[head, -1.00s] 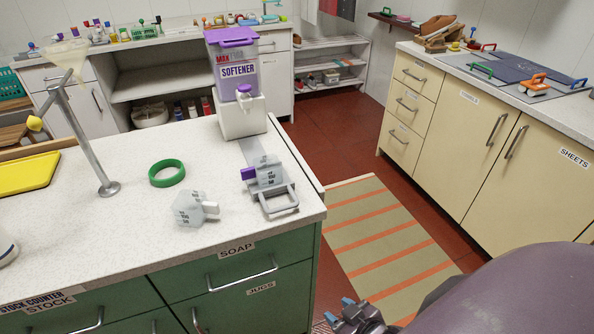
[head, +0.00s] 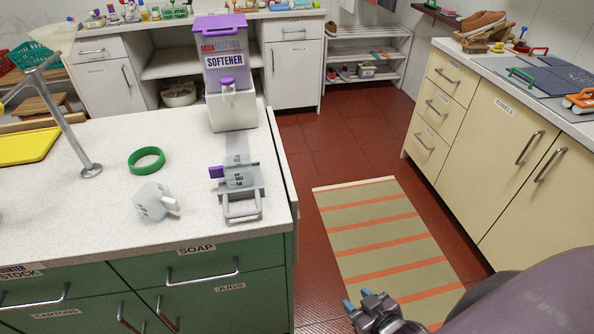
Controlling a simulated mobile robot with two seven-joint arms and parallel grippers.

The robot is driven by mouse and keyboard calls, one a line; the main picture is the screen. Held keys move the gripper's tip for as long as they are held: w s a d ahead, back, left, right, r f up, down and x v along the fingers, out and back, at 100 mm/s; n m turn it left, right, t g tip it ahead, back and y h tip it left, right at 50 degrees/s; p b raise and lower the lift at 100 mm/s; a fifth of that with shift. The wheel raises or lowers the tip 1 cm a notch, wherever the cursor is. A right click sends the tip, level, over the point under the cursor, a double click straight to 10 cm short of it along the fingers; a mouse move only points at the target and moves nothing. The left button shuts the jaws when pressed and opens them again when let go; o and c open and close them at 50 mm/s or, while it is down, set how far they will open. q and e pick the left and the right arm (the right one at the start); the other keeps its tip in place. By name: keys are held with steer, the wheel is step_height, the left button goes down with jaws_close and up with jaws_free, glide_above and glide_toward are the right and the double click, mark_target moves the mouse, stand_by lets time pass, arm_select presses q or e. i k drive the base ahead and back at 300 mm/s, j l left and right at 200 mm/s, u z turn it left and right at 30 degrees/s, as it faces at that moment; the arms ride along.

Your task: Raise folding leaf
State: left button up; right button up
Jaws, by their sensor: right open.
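A pale panel that looks like the folding leaf (head: 283,165) hangs down along the right side of the white speckled counter (head: 100,205). I see it nearly edge-on, so its face is mostly hidden. My right gripper (head: 357,299) is at the bottom of the head view, over the striped rug. Its blue-tipped fingers are apart, with nothing between them. It is to the right of the counter and clear of the leaf. My left gripper is not in view.
On the counter are a softener dispenser (head: 228,75), a grey metal device (head: 240,185), a white block (head: 155,201), a green ring (head: 146,160) and a metal post (head: 70,120). The striped rug (head: 385,235) lies in the aisle before cream cabinets (head: 490,150).

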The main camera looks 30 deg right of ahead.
mark_target(291, 194)
steer(key=l, duration=0.75)
steer(key=k+l, duration=0.15)
steer(key=l, duration=0.6)
